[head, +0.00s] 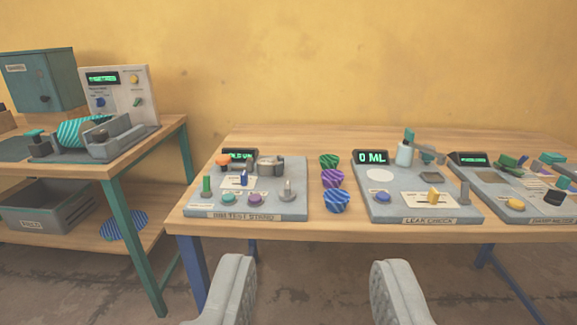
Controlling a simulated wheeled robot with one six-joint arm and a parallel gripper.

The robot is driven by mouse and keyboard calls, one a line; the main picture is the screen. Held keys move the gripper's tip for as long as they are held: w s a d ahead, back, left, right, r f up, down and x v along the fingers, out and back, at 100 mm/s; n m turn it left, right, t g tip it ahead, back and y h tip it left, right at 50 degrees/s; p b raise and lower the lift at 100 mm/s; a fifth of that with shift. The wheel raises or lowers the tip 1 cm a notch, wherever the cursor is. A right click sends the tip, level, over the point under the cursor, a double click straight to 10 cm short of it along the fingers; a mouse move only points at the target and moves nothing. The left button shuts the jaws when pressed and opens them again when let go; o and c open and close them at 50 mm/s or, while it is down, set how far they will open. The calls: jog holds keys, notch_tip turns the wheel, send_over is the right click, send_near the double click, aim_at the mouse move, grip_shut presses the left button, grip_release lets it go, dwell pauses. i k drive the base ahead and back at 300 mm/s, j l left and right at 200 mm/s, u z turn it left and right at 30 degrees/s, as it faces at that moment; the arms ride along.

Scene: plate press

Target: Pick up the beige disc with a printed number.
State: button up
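I cannot make out a beige disc with a printed number anywhere in the head view. A pale round patch (379,175) lies flat on the leak check station (400,211); no number is readable on it, and I cannot tell if it is a loose disc. My gripper (315,288) shows at the bottom, its two grey fingers wide apart with nothing between them. It is in front of the long wooden table (335,222), apart from everything on it.
Striped bowl-like pieces, green (329,160), purple (332,178) and blue (337,201), stand between the leak check station and a left-hand test station (297,200). A cluttered damp meter station (495,188) is at right. A second bench (140,160) stands left, with a grey bin (48,207) below.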

aim_at(266, 166)
jog(key=i+j, duration=0.25)
jog(key=i, duration=0.25)
jog(key=i+j, duration=0.2)
jog(key=i, duration=0.3)
